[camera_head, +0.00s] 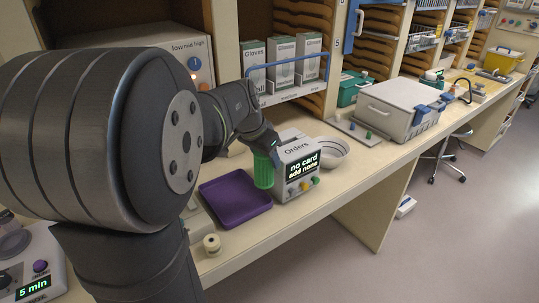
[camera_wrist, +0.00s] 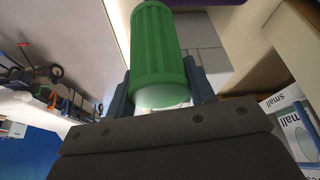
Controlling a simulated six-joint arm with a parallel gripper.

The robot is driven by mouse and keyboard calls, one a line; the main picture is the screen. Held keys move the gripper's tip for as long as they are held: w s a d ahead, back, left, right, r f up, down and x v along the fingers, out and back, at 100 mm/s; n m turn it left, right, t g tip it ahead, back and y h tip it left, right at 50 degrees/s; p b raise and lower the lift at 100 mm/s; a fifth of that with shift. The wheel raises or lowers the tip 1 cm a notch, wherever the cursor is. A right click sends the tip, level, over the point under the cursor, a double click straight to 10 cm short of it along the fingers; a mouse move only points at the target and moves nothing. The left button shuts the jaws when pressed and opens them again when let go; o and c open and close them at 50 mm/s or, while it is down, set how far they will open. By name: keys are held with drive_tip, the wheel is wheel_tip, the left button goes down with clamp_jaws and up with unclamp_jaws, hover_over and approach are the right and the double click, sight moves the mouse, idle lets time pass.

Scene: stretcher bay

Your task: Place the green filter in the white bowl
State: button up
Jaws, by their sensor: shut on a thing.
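The green filter (camera_head: 264,171) is a ribbed green cylinder. It hangs upright from my gripper (camera_head: 268,145), above the right part of the purple tray. In the wrist view the green filter (camera_wrist: 158,50) sits between the two blue-grey fingers of my gripper (camera_wrist: 160,85), which is shut on it. The box hides part of the bowl. The inside of the bowl is hard to see.
The Orders box (camera_head: 297,165) stands between the filter and the bowl. A purple tray (camera_head: 232,203) lies on the counter, with a small cream spool (camera_head: 212,244) in front. Glove boxes (camera_head: 282,62) stand on a shelf behind. A grey lidded case (camera_head: 398,105) is farther right.

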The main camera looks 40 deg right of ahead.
drive_tip(key=r, duration=0.9)
drive_tip(key=shift+s+d+r, duration=0.1)
drive_tip(key=shift+d+r, duration=0.2)
drive_tip(key=s+d+m+g, duration=0.1)
drive_tip(key=s+d, duration=0.2)
drive_tip(key=d, duration=1.2)
drive_tip(key=s+d+m, duration=0.2)
drive_tip(key=s+d, duration=0.1)
drive_tip(key=d, duration=1.2)
drive_tip(key=w+f, duration=1.2)
drive_tip(key=f, duration=0.4)
drive_tip(key=shift+w+a+f, duration=0.15)
drive_tip(key=shift+a+f, duration=0.05)
drive_tip(key=shift+a, duration=0.05)
drive_tip(key=shift+f, duration=0.1)
